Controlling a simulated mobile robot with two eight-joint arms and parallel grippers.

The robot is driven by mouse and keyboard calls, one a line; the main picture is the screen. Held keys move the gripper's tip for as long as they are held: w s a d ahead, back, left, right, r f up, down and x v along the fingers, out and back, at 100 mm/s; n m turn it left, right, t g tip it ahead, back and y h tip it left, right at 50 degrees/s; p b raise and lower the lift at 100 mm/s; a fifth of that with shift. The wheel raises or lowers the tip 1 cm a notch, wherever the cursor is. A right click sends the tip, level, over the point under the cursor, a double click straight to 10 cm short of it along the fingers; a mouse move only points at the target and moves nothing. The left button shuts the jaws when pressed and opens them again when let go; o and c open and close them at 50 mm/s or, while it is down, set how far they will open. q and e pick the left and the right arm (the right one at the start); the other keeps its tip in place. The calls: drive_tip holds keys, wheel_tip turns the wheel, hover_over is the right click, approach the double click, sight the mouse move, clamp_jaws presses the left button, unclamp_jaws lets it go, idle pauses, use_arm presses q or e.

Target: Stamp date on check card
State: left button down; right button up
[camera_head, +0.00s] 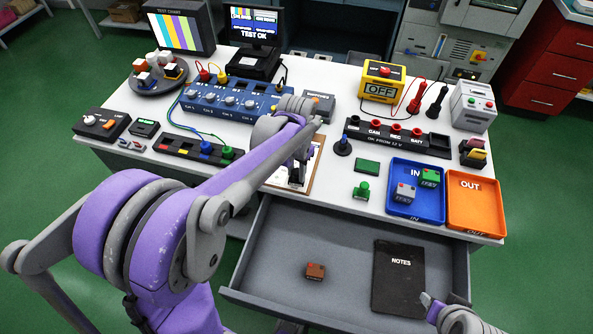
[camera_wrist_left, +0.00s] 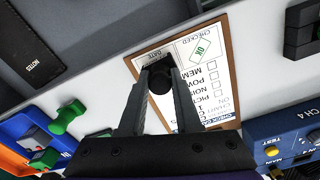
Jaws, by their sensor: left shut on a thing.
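The check card (camera_wrist_left: 190,62) lies on a brown clipboard (camera_wrist_left: 233,75) on the white table; in the head view my arm partly covers the clipboard (camera_head: 318,172). A green OK mark shows in its CHECKED box. My left gripper (camera_wrist_left: 160,82) is shut on a dark stamp with a round black knob (camera_wrist_left: 160,82), at the card's DATE field. Whether the stamp's foot touches the paper is hidden. In the head view my left gripper (camera_head: 297,175) is over the card, partly behind the arm.
A green stamp (camera_head: 362,191) and green pad (camera_head: 367,166) stand right of the clipboard. The blue IN tray (camera_head: 402,208) holds two small blocks; the orange OUT tray (camera_head: 478,212) is empty. The open drawer (camera_head: 340,245) holds a notebook (camera_head: 398,275) and a brown block (camera_head: 315,271).

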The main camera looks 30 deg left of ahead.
drive_tip(key=shift+r, duration=0.1)
idle(0.5)
use_arm(q)
drive_tip(key=shift+r+p, duration=2.05)
drive_tip(key=shift+r, duration=1.45)
use_arm(e)
drive_tip(key=r, duration=0.1)
drive_tip(key=w+r, duration=0.1)
drive_tip(key=r, duration=0.3)
drive_tip(key=shift+w, duration=0.35)
use_arm(q)
drive_tip(key=shift+f, duration=0.15)
use_arm(e)
drive_tip(key=shift+s+f, duration=0.1)
drive_tip(key=shift+f, duration=0.05)
